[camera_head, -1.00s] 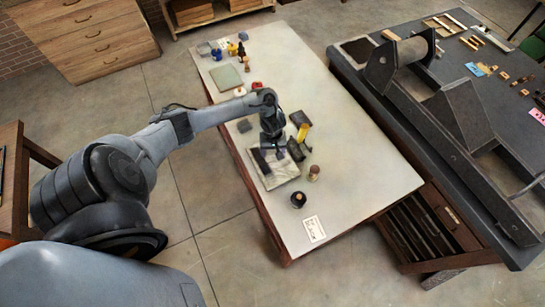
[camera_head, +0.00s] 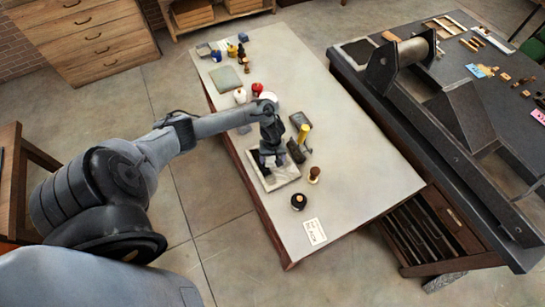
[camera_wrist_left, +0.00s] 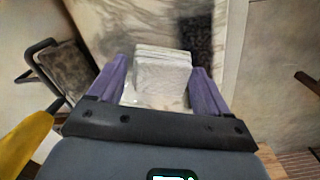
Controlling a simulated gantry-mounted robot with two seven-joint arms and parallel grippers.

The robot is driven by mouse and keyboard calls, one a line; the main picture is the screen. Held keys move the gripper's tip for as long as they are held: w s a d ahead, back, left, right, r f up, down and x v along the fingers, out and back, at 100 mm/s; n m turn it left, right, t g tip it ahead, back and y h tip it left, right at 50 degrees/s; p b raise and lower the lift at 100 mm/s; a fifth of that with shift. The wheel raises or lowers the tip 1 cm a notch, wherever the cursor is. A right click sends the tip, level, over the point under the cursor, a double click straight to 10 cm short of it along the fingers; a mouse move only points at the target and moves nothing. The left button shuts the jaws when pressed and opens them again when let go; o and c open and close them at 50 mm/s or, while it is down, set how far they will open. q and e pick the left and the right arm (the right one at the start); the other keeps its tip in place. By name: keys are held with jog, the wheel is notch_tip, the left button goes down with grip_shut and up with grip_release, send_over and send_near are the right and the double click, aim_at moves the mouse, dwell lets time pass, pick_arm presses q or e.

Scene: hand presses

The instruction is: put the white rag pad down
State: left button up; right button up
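The white rag pad (camera_wrist_left: 162,75) is a pale, layered block between the two purple fingers of my left gripper (camera_wrist_left: 158,68) in the left wrist view. The slab also shows past the fingers in the left wrist view (camera_wrist_left: 130,25). Whether the pad touches the slab I cannot tell. My right gripper is not in view.
A dark object (camera_head: 296,151) and a yellow-handled tool (camera_head: 304,132) stand close right of my gripper. A brown-topped stamp (camera_head: 314,174) and a round dark pot (camera_head: 298,201) are nearer. A card (camera_head: 315,232) lies at the front. The table's right side (camera_head: 365,160) is clear.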

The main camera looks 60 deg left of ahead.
pick_arm(q)
jog(key=shift+o, duration=1.2)
